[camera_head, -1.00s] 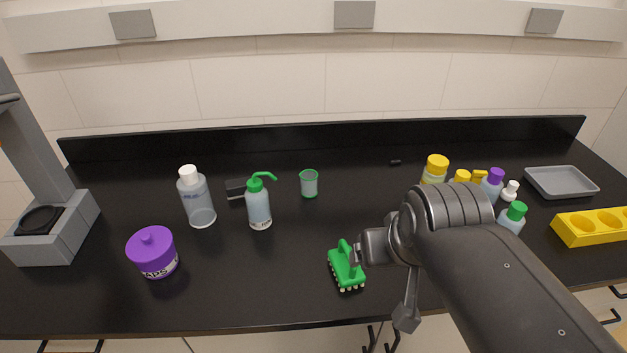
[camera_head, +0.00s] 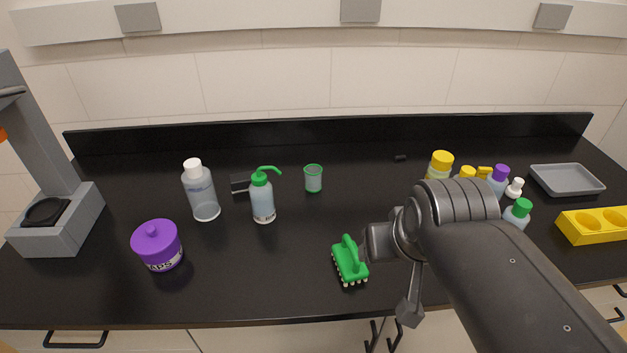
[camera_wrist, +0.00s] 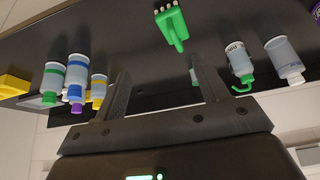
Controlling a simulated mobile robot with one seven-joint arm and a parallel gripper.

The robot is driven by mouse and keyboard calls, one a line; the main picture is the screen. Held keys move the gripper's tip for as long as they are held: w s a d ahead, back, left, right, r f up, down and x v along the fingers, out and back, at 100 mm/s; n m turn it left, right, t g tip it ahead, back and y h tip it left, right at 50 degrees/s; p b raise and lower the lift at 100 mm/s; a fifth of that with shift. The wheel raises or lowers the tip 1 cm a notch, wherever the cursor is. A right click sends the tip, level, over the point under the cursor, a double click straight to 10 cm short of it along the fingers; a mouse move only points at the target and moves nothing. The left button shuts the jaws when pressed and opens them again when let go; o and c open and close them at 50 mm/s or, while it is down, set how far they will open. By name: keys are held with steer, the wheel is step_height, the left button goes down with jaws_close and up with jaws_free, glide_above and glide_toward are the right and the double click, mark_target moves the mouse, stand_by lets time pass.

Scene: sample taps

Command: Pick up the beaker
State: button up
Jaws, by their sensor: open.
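The beaker (camera_head: 313,181) is a small clear cup with a green rim. It stands upright towards the back of the black counter, right of the green-capped wash bottle (camera_head: 262,198). My gripper is open and empty in the wrist view (camera_wrist: 160,68), its two fingers spread apart. In the head view my arm hides most of it; it is nearer the front edge than the beaker, just right of the green brush (camera_head: 351,262), and apart from the beaker. In the wrist view a small green-edged piece beside the right finger may be the beaker, mostly hidden.
A clear white-capped bottle (camera_head: 201,192) and a purple-lidded jar (camera_head: 157,246) stand left. Several capped bottles cluster right behind my arm, near a grey tray (camera_head: 566,180) and a yellow rack (camera_head: 596,226). The counter between brush and beaker is clear.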

steer(key=w+a+r+g, duration=0.15)
steer(key=w+r, duration=0.25)
steer(key=w, duration=0.7)
steer(key=n+g, duration=0.3)
steer(key=g, duration=0.1)
glide_above(314, 178)
steer(key=w, duration=0.2)
step_height(314, 178, down, 12)
steer(key=f, duration=0.5)
steer(key=shift+s+d, duration=0.1)
steer(key=shift+d, duration=0.2)
steer(key=shift+w+a+f, duration=0.1)
steer(key=shift+a+f, duration=0.05)
steer(key=shift+f, duration=1.25)
steer(key=shift+w+a+f, duration=0.1)
steer(key=shift+a+f, duration=0.05)
steer(key=shift+f, duration=1.25)
steer(key=c, duration=1)
steer(key=shift+r, duration=0.15)
steer(key=shift+c, duration=0.2)
